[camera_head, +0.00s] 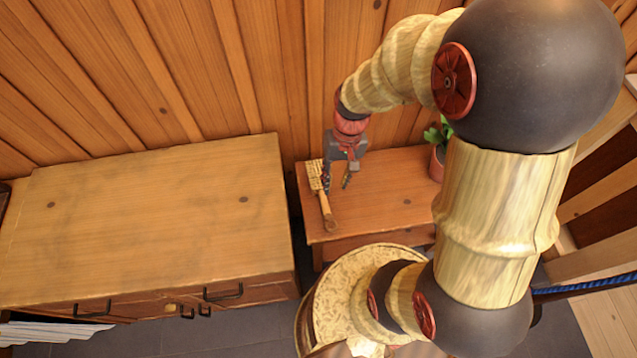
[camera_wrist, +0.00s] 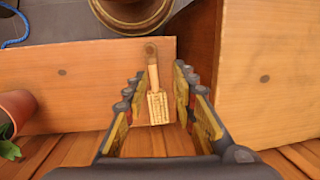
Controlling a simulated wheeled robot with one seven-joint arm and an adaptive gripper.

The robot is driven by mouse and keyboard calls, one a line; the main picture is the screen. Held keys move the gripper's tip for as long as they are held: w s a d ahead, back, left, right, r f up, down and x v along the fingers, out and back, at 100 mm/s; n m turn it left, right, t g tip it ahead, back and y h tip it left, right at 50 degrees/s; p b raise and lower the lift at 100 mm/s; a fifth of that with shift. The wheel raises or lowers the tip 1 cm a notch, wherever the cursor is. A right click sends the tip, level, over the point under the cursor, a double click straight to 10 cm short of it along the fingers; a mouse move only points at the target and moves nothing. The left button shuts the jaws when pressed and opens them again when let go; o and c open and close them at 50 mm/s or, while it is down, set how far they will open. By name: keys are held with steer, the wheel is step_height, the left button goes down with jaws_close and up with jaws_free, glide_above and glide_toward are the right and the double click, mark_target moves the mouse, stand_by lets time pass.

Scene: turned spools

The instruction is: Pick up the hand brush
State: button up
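The hand brush (camera_head: 321,193) lies on the small wooden side table (camera_head: 395,200), near its left edge, with its handle toward the front. My gripper (camera_head: 338,178) is at the brush's bristle end, just to its right in the head view. In the wrist view the brush (camera_wrist: 153,90) shows between the two fingers of my gripper (camera_wrist: 157,95), bristle head nearer, handle pointing away. The fingers are apart and nothing is held. I cannot tell how far the fingertips are above the table.
A larger wooden cabinet (camera_head: 150,215) stands left of the side table. A potted plant (camera_head: 438,155) is at the table's right end; its pot also shows in the wrist view (camera_wrist: 17,108). A plank wall (camera_head: 270,75) rises behind.

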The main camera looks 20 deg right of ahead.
steer(key=shift+m+y, duration=0.3)
steer(key=shift+y, duration=0.2)
steer(key=w+f, duration=0.1)
steer(key=f, duration=0.5)
steer(key=w+f, duration=0.1)
steer(key=f, duration=0.6)
steer(key=w+d+f+b, duration=0.1)
steer(key=f, duration=0.5)
steer(key=shift+f, duration=0.15)
steer(key=t, duration=0.1)
glide_above(324, 198)
steer(key=d, duration=0.2)
steer(key=f, duration=0.1)
steer(key=n, duration=0.1)
steer(key=shift+t+h, duration=0.3)
steer(key=f+b, duration=0.1)
steer(key=f, duration=0.1)
steer(key=a+f+b, duration=0.1)
steer(key=f, duration=0.2)
steer(key=a+f, duration=0.1)
steer(key=f, duration=0.1)
steer(key=shift+w+f+b, duration=0.1)
steer(key=shift+f+b, duration=0.25)
steer(key=shift+b, duration=0.05)
steer(key=shift+r, duration=0.1)
steer(key=c, duration=0.3)
steer(key=c, duration=0.4)
jaws_close()
